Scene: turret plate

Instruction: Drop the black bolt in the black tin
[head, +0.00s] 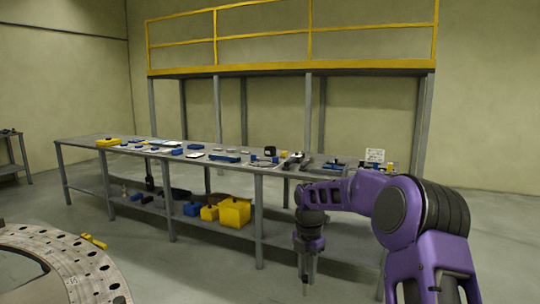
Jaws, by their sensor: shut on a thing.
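My gripper (305,288) points down at the lower right of the head view, in front of the workbench and below its top. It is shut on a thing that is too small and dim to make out. I cannot pick out the black bolt. A small black box-like thing (270,151) stands on the bench top, left of my gripper and farther back. I cannot tell whether it is the black tin.
The workbench (90,141) carries several small parts. Yellow bins (235,213) and a blue bin (192,209) sit on its lower shelf. A round metal plate with holes (88,270) fills the lower left, a yellow piece (93,241) at its edge. Floor between is clear.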

